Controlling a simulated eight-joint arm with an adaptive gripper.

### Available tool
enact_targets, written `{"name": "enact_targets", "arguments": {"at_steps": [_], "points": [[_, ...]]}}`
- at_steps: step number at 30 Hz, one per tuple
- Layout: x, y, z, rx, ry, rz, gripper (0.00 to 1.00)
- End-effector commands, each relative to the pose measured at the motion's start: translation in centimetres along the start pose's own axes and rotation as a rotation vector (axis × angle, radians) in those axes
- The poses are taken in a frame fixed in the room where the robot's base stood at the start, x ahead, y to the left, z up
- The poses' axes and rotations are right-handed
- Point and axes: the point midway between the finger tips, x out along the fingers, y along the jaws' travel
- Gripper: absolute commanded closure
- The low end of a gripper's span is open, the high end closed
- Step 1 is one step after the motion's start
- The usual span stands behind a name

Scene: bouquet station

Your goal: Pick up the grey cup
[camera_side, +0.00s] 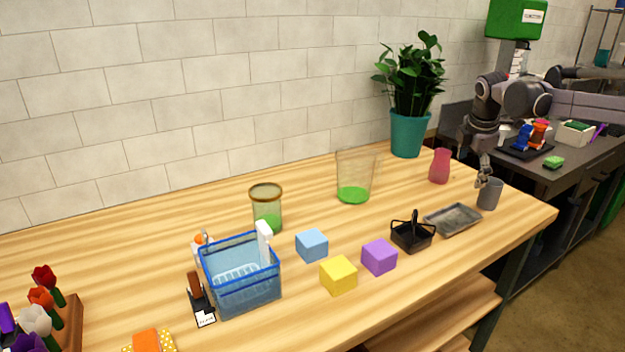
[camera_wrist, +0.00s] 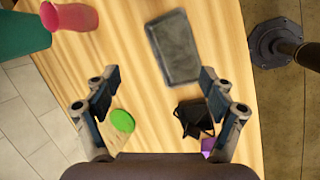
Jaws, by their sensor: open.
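The grey cup (camera_side: 489,194) stands upright near the right end of the wooden table in the side view. I cannot make it out in the wrist view. My gripper (camera_side: 483,178) hangs pointing down close by the cup's upper left rim in the side view; whether it touches the cup I cannot tell.
A grey tray (camera_side: 453,219) and a black basket (camera_side: 412,234) lie left of the cup. A pink vase (camera_side: 440,166) and a potted plant (camera_side: 407,133) stand behind. A clear glass container (camera_side: 355,178) and coloured cubes (camera_side: 379,257) are farther left. The table edge is close to the cup's right.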

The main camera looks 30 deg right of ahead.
Motion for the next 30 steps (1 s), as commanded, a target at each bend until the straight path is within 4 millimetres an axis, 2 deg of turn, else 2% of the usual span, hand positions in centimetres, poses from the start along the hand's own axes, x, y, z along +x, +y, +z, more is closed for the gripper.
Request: {"name": "enact_targets", "arguments": {"at_steps": [1,6,12,17,24,30], "points": [[1.1,1.2,1.3,-0.058,-0.022,-0.022,0.17],[4.4,4.0,5.2,-0.274,-0.076,-0.102,0.17],[7.2,5.4,8.3,-0.439,-0.100,-0.172,0.17],[8.3,5.6,9.1,-0.483,-0.103,-0.192,0.17],[11.6,5.0,9.6,-0.485,-0.103,-0.191,0.17],[13.2,4.8,9.9,-0.485,-0.103,-0.190,0.17]]}}
